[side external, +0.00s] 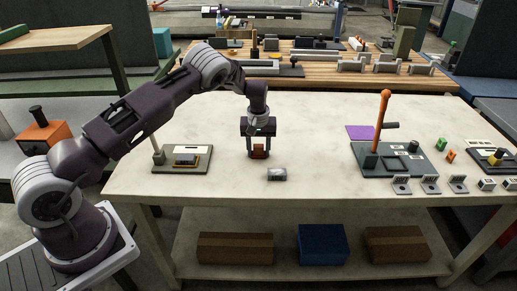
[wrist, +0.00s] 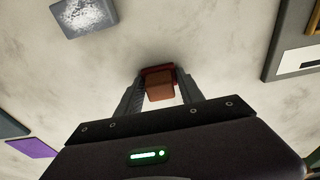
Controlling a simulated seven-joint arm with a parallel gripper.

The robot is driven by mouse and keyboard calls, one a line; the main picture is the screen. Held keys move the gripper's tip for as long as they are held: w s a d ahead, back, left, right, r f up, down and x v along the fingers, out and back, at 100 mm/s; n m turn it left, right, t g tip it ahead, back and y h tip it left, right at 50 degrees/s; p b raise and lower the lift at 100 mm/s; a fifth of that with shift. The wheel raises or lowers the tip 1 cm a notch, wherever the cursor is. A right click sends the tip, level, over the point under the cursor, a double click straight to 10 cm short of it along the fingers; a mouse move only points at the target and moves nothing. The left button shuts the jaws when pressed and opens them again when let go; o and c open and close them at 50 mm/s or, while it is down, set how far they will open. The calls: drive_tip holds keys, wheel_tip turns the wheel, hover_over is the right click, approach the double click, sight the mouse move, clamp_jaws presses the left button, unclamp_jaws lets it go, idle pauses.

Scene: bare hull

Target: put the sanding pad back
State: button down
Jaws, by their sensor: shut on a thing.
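The sanding pad, as I take it, is a small brown-orange block with a dark red edge (side external: 259,154); it also shows in the wrist view (wrist: 160,88). My gripper (side external: 258,152) points down over the middle of the white table and is shut on this block, one finger on each side (wrist: 161,93). I cannot tell whether the block touches the table. A grey block with a speckled pale top (side external: 277,175) lies on the table near the front edge, apart from my gripper; it also shows in the wrist view (wrist: 84,14).
A dark board (side external: 170,171) with a label, post and framed piece lies left. A dark base with an orange lever (side external: 383,125), a purple sheet (side external: 360,131) and several metal brackets (side external: 430,183) are at right.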

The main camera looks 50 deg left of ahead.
drive_tip(key=c, duration=0.7)
unclamp_jaws()
drive_tip(key=shift+c, duration=0.2)
wheel_tip(320, 180, up, 12)
drive_tip(key=s+d, duration=0.1)
wheel_tip(320, 180, up, 11)
drive_tip(key=h, duration=0.1)
hover_over(258, 156)
drive_tip(key=s+d, duration=0.3)
drive_tip(key=s, duration=0.1)
drive_tip(key=s+d+r+m+t+h, duration=0.1)
drive_tip(key=s+d+r+m, duration=0.15)
drive_tip(key=s+r, duration=0.25)
drive_tip(key=s+d+r+m+t, duration=0.1)
drive_tip(key=s+d+r, duration=0.2)
drive_tip(key=s+r, duration=0.25)
drive_tip(key=s+d+m+t, duration=0.1)
drive_tip(key=s+d+m, duration=0.1)
drive_tip(key=s, duration=1)
drive_tip(key=s+d+m+t+y, duration=0.1)
drive_tip(key=s+d+m, duration=0.2)
drive_tip(key=s, duration=0.9)
drive_tip(key=shift+s+d+f, duration=0.25)
drive_tip(key=shift+d+f, duration=0.15)
drive_tip(key=shift+f, duration=0.05)
drive_tip(key=shift+m, duration=0.25)
